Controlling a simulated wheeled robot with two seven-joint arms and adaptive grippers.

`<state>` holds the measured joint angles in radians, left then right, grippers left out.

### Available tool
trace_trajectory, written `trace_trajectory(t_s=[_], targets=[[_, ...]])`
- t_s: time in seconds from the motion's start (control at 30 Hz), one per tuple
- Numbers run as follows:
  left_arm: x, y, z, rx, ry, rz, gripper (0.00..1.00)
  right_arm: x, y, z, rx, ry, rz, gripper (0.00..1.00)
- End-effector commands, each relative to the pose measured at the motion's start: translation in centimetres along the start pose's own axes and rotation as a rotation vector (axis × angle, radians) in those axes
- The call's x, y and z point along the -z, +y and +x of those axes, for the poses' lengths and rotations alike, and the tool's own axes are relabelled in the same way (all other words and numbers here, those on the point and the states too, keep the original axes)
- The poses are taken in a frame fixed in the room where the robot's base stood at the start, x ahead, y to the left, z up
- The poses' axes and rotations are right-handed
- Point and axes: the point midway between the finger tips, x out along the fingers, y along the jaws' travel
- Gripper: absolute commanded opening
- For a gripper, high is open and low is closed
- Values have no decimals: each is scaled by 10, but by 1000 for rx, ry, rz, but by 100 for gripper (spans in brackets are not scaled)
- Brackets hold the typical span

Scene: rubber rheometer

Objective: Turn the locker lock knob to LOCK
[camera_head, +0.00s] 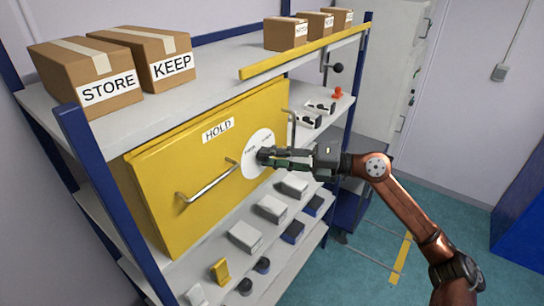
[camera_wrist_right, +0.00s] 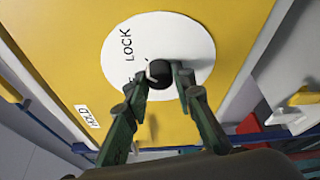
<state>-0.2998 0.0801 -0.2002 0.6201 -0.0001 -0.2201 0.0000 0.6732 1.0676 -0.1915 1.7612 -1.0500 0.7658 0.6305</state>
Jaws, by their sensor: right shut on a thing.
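The yellow locker door (camera_head: 165,180) labelled HOLD stands in the shelf, with a bar handle (camera_head: 207,186) on its front. A round white dial plate (camera_head: 257,165) is on its right part. In the right wrist view the plate (camera_wrist_right: 190,32) shows the word LOCK and part of a second word, cut off by my finger. The dark lock knob (camera_wrist_right: 158,71) is at the plate's middle, with a light mark on its edge. My right gripper (camera_wrist_right: 166,82) is shut on the knob; it also shows in the head view (camera_head: 268,157). My left gripper is out of view.
Boxes marked STORE (camera_head: 93,78) and KEEP (camera_head: 150,55) stand on the top shelf, with several smaller boxes at its far end. A yellow rail (camera_head: 305,52) edges that shelf. Grey blocks (camera_head: 245,236) and small parts fill the shelf below the door.

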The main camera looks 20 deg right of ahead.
Motion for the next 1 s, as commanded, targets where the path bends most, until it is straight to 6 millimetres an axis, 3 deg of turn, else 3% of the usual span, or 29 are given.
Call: trace_trajectory(t_s=[0.33,0.87,0.9,1.0], targets=[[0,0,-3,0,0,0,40,-2,0,-1,-56,-11,130,0],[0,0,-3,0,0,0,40,-2,0,0,-66,-12,152,0],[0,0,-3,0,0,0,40,-2,0,0,-66,-12,152,24],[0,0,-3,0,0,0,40,-2,0,0,-66,-11,152,31]])
